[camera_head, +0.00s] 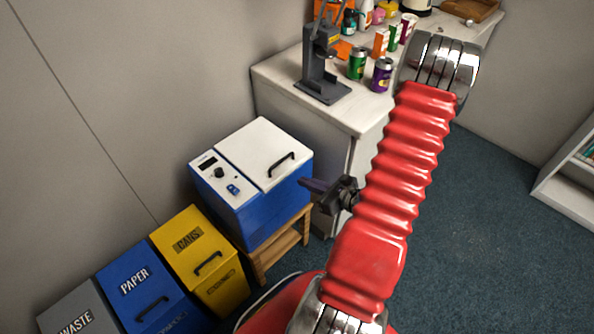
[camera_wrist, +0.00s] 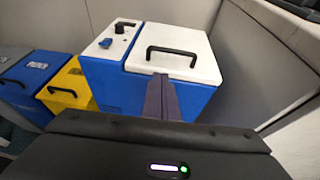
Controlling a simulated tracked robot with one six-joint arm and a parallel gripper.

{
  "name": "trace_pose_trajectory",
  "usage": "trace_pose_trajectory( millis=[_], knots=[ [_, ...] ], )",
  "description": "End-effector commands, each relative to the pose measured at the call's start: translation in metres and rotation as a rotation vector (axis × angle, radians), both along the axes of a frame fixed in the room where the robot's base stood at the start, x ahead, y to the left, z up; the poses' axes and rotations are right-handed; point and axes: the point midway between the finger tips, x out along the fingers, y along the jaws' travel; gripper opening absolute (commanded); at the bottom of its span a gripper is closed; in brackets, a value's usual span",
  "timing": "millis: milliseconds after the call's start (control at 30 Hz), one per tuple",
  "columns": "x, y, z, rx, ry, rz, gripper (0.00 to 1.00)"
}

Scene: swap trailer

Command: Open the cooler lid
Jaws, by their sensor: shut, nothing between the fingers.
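The cooler (camera_head: 249,208) is a blue box with a white top, standing on a small wooden stand. Its white lid (camera_head: 262,142) lies flat and closed, with a black handle (camera_head: 281,164) on it. The lid (camera_wrist: 200,45) and its handle (camera_wrist: 173,55) also show in the wrist view. My gripper (camera_head: 308,184) is shut and empty, at the right side of the cooler, close to its front right edge. In the wrist view my gripper's fingers (camera_wrist: 161,97) are together, in front of the cooler's blue side and below the handle. I cannot tell whether they touch the cooler.
Yellow cans (camera_head: 197,255), blue paper (camera_head: 143,287) and grey waste (camera_head: 75,316) bins stand left of the cooler. A white counter (camera_head: 345,113) behind holds a can press (camera_head: 319,70), a green can (camera_head: 357,63) and a purple can (camera_head: 382,75).

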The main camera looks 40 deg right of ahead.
Motion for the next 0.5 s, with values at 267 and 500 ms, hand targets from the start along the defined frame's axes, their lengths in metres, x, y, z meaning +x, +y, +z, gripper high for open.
trace_pose_trajectory(
  millis=[267, 500],
  knots=[
    [0.000, -0.018, 0.006, -0.002, -0.024, -0.071, 0.00],
    [-0.001, -0.020, 0.006, -0.003, -0.023, -0.073, 0.00]
  ],
)
